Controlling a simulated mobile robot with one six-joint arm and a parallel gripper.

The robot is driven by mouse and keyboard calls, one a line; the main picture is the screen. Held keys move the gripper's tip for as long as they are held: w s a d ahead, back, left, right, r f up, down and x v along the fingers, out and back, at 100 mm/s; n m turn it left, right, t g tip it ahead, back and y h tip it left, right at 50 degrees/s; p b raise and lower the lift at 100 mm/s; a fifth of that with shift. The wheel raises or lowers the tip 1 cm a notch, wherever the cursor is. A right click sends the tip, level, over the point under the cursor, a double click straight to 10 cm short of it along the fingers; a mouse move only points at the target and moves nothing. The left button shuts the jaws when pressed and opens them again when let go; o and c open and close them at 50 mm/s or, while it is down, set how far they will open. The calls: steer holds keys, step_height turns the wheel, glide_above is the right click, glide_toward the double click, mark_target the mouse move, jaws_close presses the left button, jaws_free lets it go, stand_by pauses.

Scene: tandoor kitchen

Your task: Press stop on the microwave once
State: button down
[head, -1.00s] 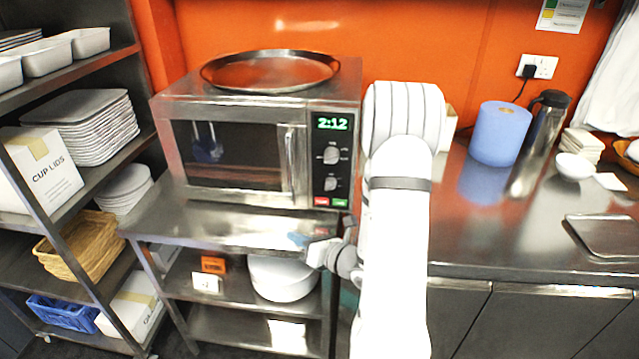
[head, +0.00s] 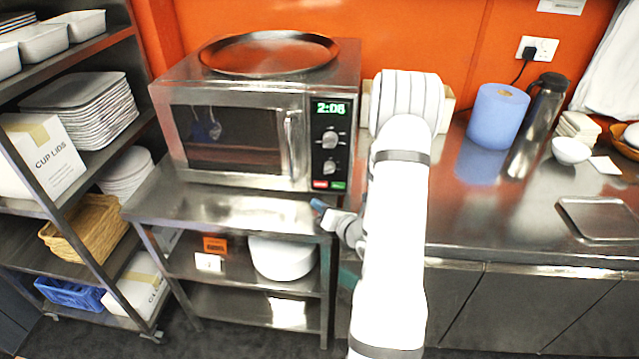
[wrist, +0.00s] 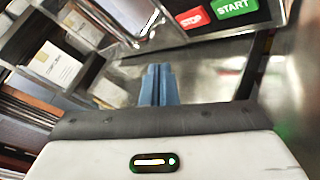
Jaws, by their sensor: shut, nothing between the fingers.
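The microwave (head: 238,90) stands on a steel shelf unit, its door shut and its green display (head: 328,108) lit, seeming to read 2:06. The red stop button (head: 320,184) is at the bottom of the control panel, left of the green start button (head: 338,185). In the wrist view the stop button (wrist: 192,17) and start button (wrist: 234,7) show at the top, with readable labels. My gripper (head: 318,206) is just below and in front of the panel, apart from the button. Its blue fingers (wrist: 159,84) are shut together and empty, below and left of the stop button in the wrist view.
A round metal tray (head: 270,52) lies on top of the microwave. The steel shelf top (head: 225,212) in front of it is bare. A rack with trays and boxes stands left. The counter (head: 490,215) at right holds a blue roll (head: 497,115) and a flask.

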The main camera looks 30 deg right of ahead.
mark_target(315, 185)
steer(key=shift+w+d, duration=0.7)
steer(key=shift+w, duration=0.35)
steer(key=shift+w+d, duration=0.7)
steer(key=shift+w, duration=0.35)
steer(key=shift+d, duration=0.1)
stand_by(0.4)
steer(key=shift+w+d, duration=0.15)
steer(key=shift+w, duration=0.1)
steer(key=shift+w+d+b, duration=0.2)
steer(key=shift+w+b, duration=0.1)
steer(key=shift+w, duration=0.05)
stand_by(0.8)
steer(key=shift+s, duration=0.1)
steer(key=shift+s+a, duration=0.45)
steer(key=shift+s, duration=0.15)
